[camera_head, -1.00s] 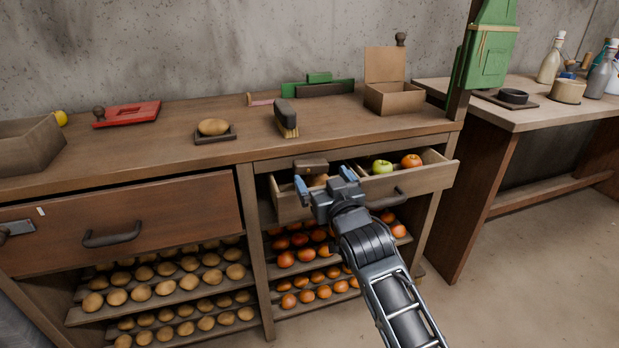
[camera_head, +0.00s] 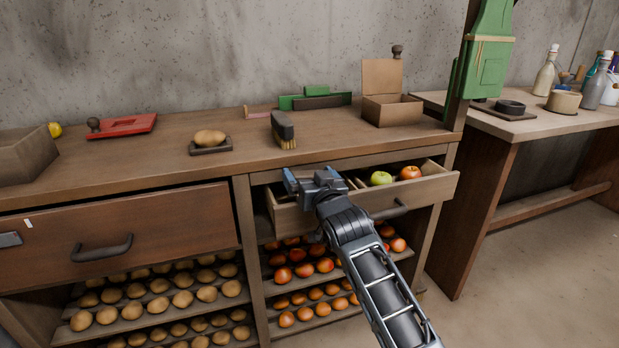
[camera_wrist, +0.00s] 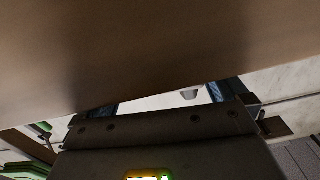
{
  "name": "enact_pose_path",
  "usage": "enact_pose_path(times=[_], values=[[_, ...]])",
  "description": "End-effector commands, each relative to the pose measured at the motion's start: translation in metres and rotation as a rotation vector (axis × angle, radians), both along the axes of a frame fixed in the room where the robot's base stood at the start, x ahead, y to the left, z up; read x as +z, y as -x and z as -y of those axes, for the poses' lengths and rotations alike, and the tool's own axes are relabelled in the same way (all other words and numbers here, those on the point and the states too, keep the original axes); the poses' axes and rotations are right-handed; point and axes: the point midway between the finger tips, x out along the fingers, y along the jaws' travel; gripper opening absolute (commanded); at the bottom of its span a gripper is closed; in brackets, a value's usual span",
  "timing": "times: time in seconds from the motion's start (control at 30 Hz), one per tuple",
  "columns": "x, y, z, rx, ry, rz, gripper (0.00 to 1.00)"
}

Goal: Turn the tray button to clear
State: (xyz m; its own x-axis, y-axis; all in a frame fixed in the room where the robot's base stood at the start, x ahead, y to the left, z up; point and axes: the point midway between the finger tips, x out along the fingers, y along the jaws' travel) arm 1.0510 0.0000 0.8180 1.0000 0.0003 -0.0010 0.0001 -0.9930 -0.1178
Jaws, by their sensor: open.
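I cannot tell for sure which part is the tray button. A grey metal plate (camera_head: 10,239) sits on the left drawer front, cut by the frame's left edge, with a small white mark (camera_head: 28,223) near it. My gripper (camera_head: 310,178) is open and empty in the head view. It is in front of the open right drawer (camera_head: 430,190), far right of the plate, and hides the drawer's left part. In the wrist view a plain brown surface (camera_wrist: 150,45) fills the top, close to my open gripper (camera_wrist: 160,100). No button shows there.
A green apple (camera_head: 381,178) and a red apple (camera_head: 410,173) lie in the open drawer. The left drawer is shut, with a dark handle (camera_head: 102,249). A brush (camera_head: 283,126), a potato on a small tray (camera_head: 210,138) and an open box (camera_head: 392,109) stand on the bench.

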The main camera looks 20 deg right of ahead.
Motion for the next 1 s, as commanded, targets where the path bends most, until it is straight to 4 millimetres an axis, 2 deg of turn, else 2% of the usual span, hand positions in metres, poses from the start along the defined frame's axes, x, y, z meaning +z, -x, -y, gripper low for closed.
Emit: enact_pose_path(times=[0.2,0.57,0.8,1.0], values=[[0.0003,0.0,0.0,0.0,0.0,0.001,0.98],[0.0004,0.0002,0.0,0.0,0.001,0.001,0.65],[0.0028,0.0002,-0.0006,0.0,0.114,0.0,0.65],[0.0021,0.0002,-0.0009,0.0,0.135,0.001,0.65]])
